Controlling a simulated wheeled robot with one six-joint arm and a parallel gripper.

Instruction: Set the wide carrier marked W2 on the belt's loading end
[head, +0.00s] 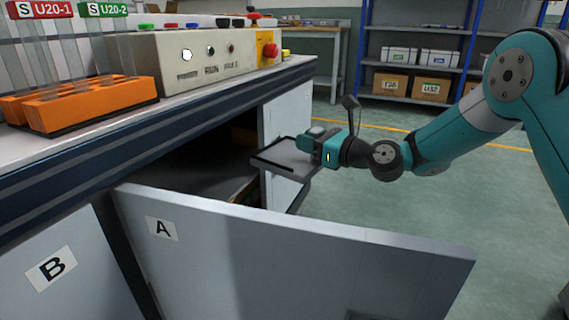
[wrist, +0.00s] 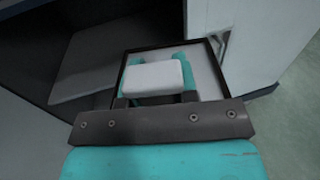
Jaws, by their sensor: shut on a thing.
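A flat, dark-rimmed grey tray-like carrier (head: 285,158) is held just outside the open cabinet, roughly level. No W2 mark is readable on it. My gripper (head: 318,141) is shut on the carrier's raised pale block. In the wrist view, the teal fingers of my gripper (wrist: 157,78) lie around this pale block (wrist: 153,77), and the dark rim of the carrier (wrist: 212,68) shows beyond them. The belt and its loading end are not recognisable in either view.
Cabinet door A (head: 300,255) stands open in front; door B (head: 60,275) is at the left. The dark cabinet interior (head: 205,165) lies left of the carrier. A control box (head: 200,55) and orange tube rack (head: 85,105) stand on the worktop. Floor (head: 400,215) is clear at right.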

